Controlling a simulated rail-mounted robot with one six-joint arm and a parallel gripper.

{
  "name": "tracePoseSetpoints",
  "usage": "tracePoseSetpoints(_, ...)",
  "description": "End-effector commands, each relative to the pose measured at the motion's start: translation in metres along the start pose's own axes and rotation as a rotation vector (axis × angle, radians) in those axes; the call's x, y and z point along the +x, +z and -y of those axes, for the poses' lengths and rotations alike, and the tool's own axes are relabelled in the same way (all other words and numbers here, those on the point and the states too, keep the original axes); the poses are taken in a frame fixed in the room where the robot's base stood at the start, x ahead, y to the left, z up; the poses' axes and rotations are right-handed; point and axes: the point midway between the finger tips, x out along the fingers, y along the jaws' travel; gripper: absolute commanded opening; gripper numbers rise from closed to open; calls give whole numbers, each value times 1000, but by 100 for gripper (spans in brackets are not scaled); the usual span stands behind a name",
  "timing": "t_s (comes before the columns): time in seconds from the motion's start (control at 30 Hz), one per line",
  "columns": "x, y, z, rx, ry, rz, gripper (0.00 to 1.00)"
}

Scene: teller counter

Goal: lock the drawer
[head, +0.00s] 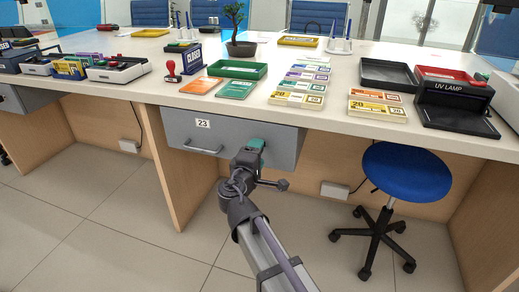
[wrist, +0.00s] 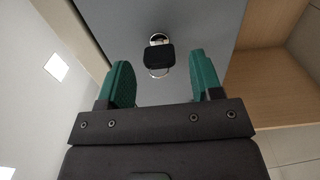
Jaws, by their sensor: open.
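The grey drawer (head: 226,136) with the number tag 23 sits under the counter and looks pushed in. Its bar handle (head: 203,148) is on the left part of its front. In the wrist view a key with a black head (wrist: 160,58) stands in a round silver lock (wrist: 159,38) on the drawer front (wrist: 205,18). My gripper (head: 257,146) is at the right half of the drawer front and hides the lock in the head view. In the wrist view its green fingers are open, one on each side of the key head, with gaps to both.
A blue stool (head: 405,172) stands right of the drawer, and a wooden panel (head: 173,165) stands below its left end. The white counter top (head: 330,108) above carries note bundles, trays and a UV lamp box (head: 455,100). The floor in front is clear.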

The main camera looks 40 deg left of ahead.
Motion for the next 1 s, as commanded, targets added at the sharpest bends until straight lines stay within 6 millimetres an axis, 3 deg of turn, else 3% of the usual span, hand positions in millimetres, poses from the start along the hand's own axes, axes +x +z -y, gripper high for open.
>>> tracePoseSetpoints(0.1, -34, 2, 0, 0, 0, -3, 60)
tracePoseSetpoints(0.3, -73, 1, 0, 0, 0, -1, 60)
tracePoseSetpoints(0.83, -79, 2, 0, 1, -1, 12, 60)
tracePoseSetpoints(0.93, -83, 18, 16, 72, -91, 89, 60)
tracePoseSetpoints(1.0, -94, 38, 41, 165, -228, 175, 60)
